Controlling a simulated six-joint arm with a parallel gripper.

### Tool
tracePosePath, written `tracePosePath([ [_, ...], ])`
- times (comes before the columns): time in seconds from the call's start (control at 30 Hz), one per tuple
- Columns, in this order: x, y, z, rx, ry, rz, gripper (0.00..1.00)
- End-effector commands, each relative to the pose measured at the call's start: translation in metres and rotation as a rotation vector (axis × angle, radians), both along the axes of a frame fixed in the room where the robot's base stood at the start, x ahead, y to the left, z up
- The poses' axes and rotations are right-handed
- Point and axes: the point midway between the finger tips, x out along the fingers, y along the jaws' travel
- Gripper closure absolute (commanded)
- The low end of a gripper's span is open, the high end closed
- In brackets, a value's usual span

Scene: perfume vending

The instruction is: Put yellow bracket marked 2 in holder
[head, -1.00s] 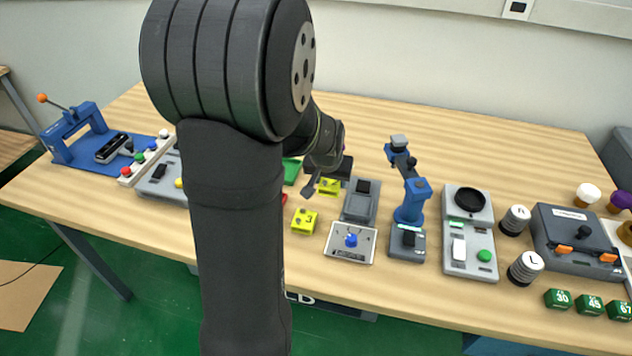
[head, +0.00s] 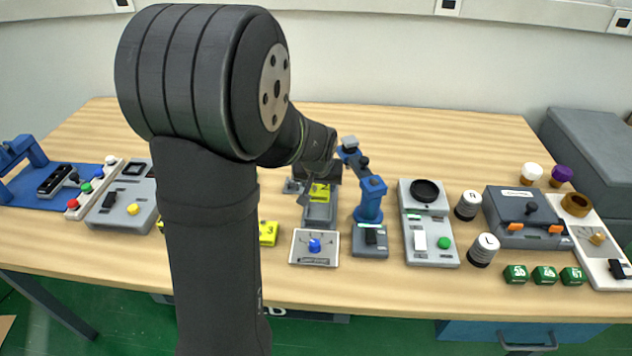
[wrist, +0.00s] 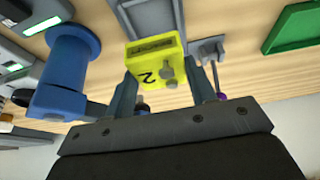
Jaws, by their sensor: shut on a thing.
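The yellow bracket marked 2 (wrist: 156,62) is between the two fingers of my gripper (wrist: 163,84) in the wrist view, its number facing the camera. My gripper is shut on it. In the head view the bracket (head: 319,192) is at my gripper (head: 308,190), over the back part of the grey holder (head: 319,213). The holder (wrist: 150,14) also shows past the bracket in the wrist view. I cannot tell whether the bracket touches the holder. My arm hides part of the table to the left.
A yellow bracket marked 3 (head: 268,232) lies left of the holder. A blue stand (head: 370,200) is close on the right, and a white panel with a blue knob (head: 314,247) is in front. A green tray (wrist: 293,28) shows in the wrist view.

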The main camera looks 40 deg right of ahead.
Motion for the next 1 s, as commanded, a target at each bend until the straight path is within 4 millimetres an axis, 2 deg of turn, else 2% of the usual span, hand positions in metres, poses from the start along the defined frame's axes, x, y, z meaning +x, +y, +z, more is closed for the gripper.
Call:
tracePosePath([
  [0.3, 0.0, 0.0, -0.032, 0.001, 0.0, -0.002, 0.81],
  [0.5, 0.0, 0.0, -0.046, 0.0, 0.0, 0.0, 0.81],
  [1.0, 0.0, 0.0, -0.052, 0.0, -0.001, -0.001, 0.81],
])
